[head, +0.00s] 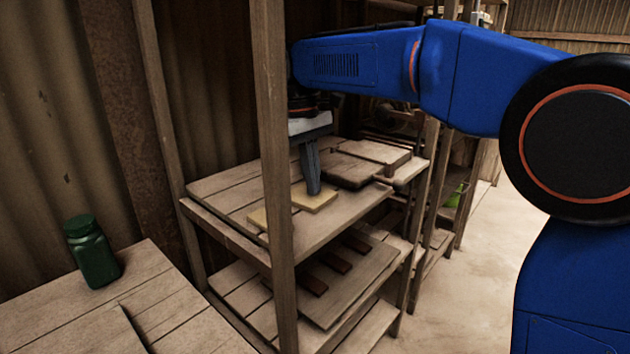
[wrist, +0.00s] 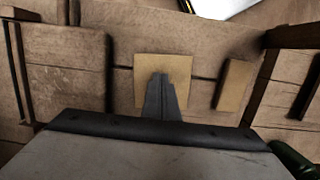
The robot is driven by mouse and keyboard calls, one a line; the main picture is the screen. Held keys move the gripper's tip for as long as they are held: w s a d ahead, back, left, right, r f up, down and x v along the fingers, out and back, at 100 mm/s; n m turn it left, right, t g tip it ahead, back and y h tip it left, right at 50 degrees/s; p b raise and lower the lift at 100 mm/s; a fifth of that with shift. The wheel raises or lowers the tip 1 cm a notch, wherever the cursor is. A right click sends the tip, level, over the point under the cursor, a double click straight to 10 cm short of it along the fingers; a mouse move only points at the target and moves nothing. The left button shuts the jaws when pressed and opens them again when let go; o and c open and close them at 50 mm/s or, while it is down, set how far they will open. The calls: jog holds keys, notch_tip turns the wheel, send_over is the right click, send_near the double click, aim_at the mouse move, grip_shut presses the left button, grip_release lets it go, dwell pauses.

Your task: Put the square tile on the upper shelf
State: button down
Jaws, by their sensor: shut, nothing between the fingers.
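The square tile (head: 319,203) is pale yellow and lies flat on the upper shelf (head: 330,222) of the wooden rack. My gripper (head: 314,189) points down with its fingers shut and empty, tips at or just above the tile; I cannot tell whether they touch. In the wrist view the square tile (wrist: 180,68) lies under the closed fingertips (wrist: 160,77), which hide part of it. A narrower oblong tile (wrist: 233,85) of the same colour lies beside it, apart from it; in the head view it is partly behind the rack's post.
Wooden boards (head: 352,170) lie farther back on the upper shelf. The lower shelf holds a board with several dark red bars (head: 327,262). A rack post (head: 275,150) stands in front. A green jar (head: 92,252) stands on the table (head: 165,290) at left.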

jog(key=shift+w+a+f, duration=0.1)
jog(key=shift+a+f, duration=0.1)
jog(key=shift+f, duration=0.15)
jog(key=shift+w+a+r, duration=0.1)
jog(key=shift+r, duration=0.5)
jog(key=w+a, duration=0.2)
jog(key=a, duration=0.1)
jog(key=w+a, duration=0.5)
jog(key=a, duration=0.1)
jog(key=shift+w+a+r, duration=0.15)
jog(key=shift+a, duration=0.05)
